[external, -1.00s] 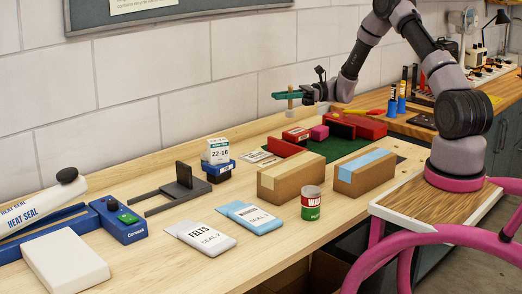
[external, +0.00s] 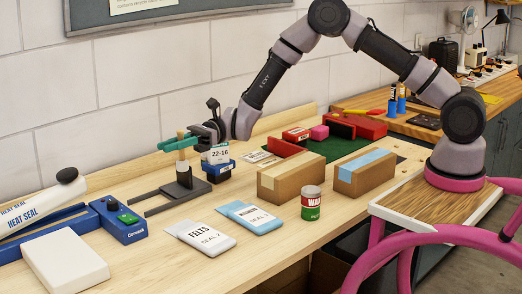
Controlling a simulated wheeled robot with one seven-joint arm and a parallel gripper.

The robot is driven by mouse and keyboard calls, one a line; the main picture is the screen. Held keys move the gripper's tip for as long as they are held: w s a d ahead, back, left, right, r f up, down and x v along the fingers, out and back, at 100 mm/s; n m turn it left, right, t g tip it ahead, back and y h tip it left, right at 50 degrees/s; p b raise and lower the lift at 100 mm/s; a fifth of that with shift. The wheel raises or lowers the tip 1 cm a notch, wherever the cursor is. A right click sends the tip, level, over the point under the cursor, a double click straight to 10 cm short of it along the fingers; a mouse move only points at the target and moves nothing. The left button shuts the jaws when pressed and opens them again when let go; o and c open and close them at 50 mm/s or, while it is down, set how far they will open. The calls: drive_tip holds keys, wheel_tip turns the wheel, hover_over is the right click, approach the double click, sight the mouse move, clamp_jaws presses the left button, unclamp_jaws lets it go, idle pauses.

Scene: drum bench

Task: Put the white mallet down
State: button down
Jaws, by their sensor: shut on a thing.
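My gripper (external: 180,143), with green fingers, is shut on the white mallet (external: 182,164). The mallet is upright, its pale handle between the fingers and its pale head pointing down. It hangs over or close to the upright plate of a dark grey two-pronged stand (external: 158,210) on the bench. I cannot tell whether the mallet touches the stand.
A blue heat sealer (external: 122,222) is at left, with two pouches (external: 202,235) in front. Cardboard boxes (external: 290,180) and a tin (external: 311,204) stand at right. Bare bench (external: 120,175) lies behind the stand.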

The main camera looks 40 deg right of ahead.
drive_tip(key=s+a+n+g, duration=0.2)
drive_tip(key=s+a+g, duration=0.1)
drive_tip(key=s+a, duration=1.3)
drive_tip(key=shift+s+a+f, duration=0.1)
drive_tip(key=shift+f, duration=3.65)
drive_tip(key=shift+s+a+f, duration=0.1)
drive_tip(key=shift+f, duration=3.65)
drive_tip(key=shift+f, duration=0.1)
drive_tip(key=c, duration=0.8)
unclamp_jaws()
drive_tip(key=shift+c, duration=0.2)
